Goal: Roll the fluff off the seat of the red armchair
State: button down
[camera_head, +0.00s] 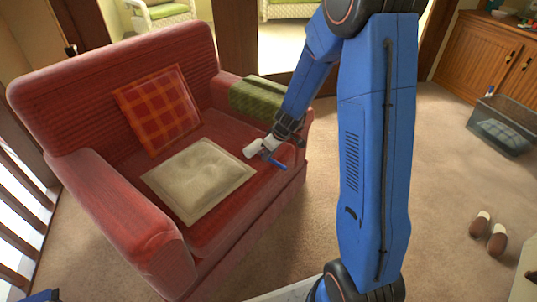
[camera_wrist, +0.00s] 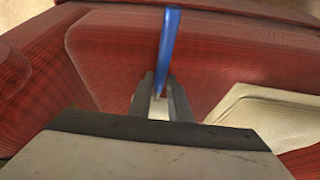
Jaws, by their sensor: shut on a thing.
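The red armchair (camera_head: 105,70) stands at the left in the head view. A cream pad (camera_head: 200,180) lies on its seat, and its corner shows in the wrist view (camera_wrist: 268,115). I cannot clearly make out fluff; the pad's middle looks mottled. My gripper (camera_head: 272,146) is over the right part of the seat, right of the pad. It is shut on a lint roller with a white head (camera_head: 254,149) and blue handle (camera_head: 275,162). In the wrist view, my gripper (camera_wrist: 161,88) holds it, with the blue handle (camera_wrist: 168,45) pointing up the picture. I cannot tell whether the roller touches the seat.
An orange plaid cushion (camera_head: 158,107) leans on the chair's back. A green throw (camera_head: 258,98) lies over the right armrest, close to my arm. Slippers (camera_head: 489,233) and a dark basket (camera_head: 502,127) are on the carpet at right. Carpet between is clear.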

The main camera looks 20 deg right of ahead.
aim_at(260, 153)
jog(key=shift+f, duration=0.4)
jog(key=shift+w+d+r, duration=0.1)
jog(key=shift+w+d, duration=0.5)
jog(key=shift+d, duration=0.25)
jog(key=shift+w+d, duration=0.55)
jog(key=shift+d, duration=0.25)
jog(key=shift+w+a, duration=0.65)
jog(key=shift+w, duration=0.15)
jog(key=shift+s+a, duration=0.55)
jog(key=shift+a, duration=0.3)
jog(key=shift+s+a, duration=0.55)
jog(key=shift+a, duration=0.25)
jog(key=shift+w+a+f, duration=0.2)
jog(key=shift+w+a, duration=0.35)
jog(key=shift+w, duration=0.25)
jog(key=shift+w+d+r, duration=0.1)
jog(key=shift+w+d, duration=0.5)
jog(key=shift+d, duration=0.25)
jog(key=shift+w+d, duration=0.55)
jog(key=shift+d, duration=0.25)
